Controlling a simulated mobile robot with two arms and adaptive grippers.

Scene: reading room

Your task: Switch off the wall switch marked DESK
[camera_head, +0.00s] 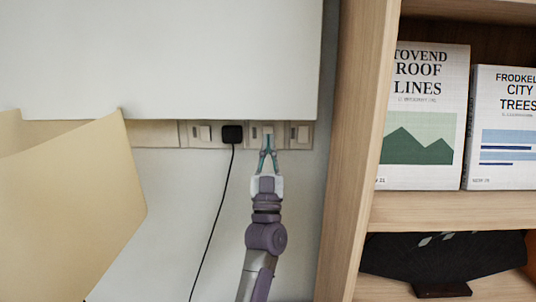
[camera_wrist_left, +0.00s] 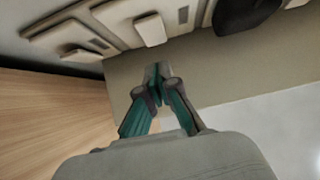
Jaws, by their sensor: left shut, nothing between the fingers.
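A pale strip of wall switches runs under a white panel in the head view. It has a left switch (camera_head: 205,133), a middle switch (camera_head: 268,130) and a right switch (camera_head: 303,134). No DESK marking is readable, so I cannot tell which one it names. My left gripper (camera_head: 268,138) is shut and empty, with its tips at the middle switch's lower part. In the left wrist view the shut fingertips (camera_wrist_left: 157,73) lie just below the middle switch (camera_wrist_left: 149,30), with the right switch (camera_wrist_left: 82,54) farther left. Contact cannot be told. My right gripper is not in view.
A black plug (camera_head: 232,133) with a hanging cord sits between the left and middle switches. The white panel (camera_head: 160,60) overhangs the strip. A wooden bookshelf (camera_head: 350,150) stands close on the right. A tan sheet-like object (camera_head: 75,210) fills the lower left.

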